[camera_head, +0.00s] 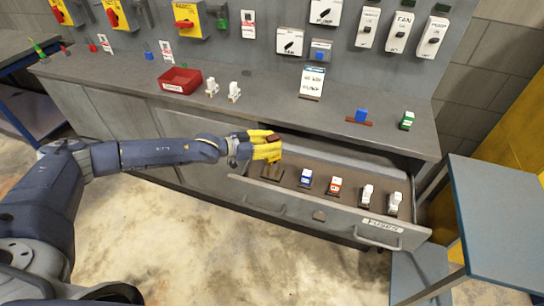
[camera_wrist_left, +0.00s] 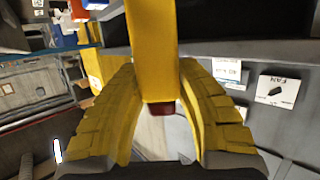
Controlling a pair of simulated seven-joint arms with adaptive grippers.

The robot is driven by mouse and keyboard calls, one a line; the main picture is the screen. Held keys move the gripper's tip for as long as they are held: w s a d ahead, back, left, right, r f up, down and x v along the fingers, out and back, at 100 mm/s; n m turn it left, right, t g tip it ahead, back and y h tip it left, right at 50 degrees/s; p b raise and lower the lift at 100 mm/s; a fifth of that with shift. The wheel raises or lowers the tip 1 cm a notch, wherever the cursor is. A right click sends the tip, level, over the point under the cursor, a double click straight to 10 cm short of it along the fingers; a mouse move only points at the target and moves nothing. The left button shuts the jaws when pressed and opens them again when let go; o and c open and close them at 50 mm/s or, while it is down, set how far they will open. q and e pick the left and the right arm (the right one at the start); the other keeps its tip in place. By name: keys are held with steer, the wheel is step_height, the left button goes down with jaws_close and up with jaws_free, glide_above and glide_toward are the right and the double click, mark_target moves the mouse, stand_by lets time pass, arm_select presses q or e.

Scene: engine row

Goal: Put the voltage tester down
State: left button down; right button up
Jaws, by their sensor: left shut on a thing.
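My left gripper (camera_head: 266,146) has yellow fingers and is shut on a small dark red thing (camera_head: 273,137), taken to be the voltage tester. It shows above the fingers in the head view. My right gripper is not in view.
The drawer, labelled FUSES, holds a blue-and-white fuse (camera_head: 306,177), a red-and-white one (camera_head: 335,186) and white ones (camera_head: 366,195). A red bin (camera_head: 180,80) and white pieces (camera_head: 234,91) stand left on the worktop. A blue block (camera_head: 361,116) and green piece (camera_head: 406,120) stand right.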

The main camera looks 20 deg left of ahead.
arm_select(q)
steer(key=shift+f, duration=3.25)
steer(key=shift+f, duration=0.15)
steer(key=c, duration=1)
jaws_free()
steer(key=shift+c, duration=0.2)
steer(key=shift+s+a, duration=0.1)
steer(key=shift+a, duration=0.05)
steer(key=v, duration=1.1)
steer(key=shift+s+a+r, duration=0.2)
steer(key=shift+r, duration=0.05)
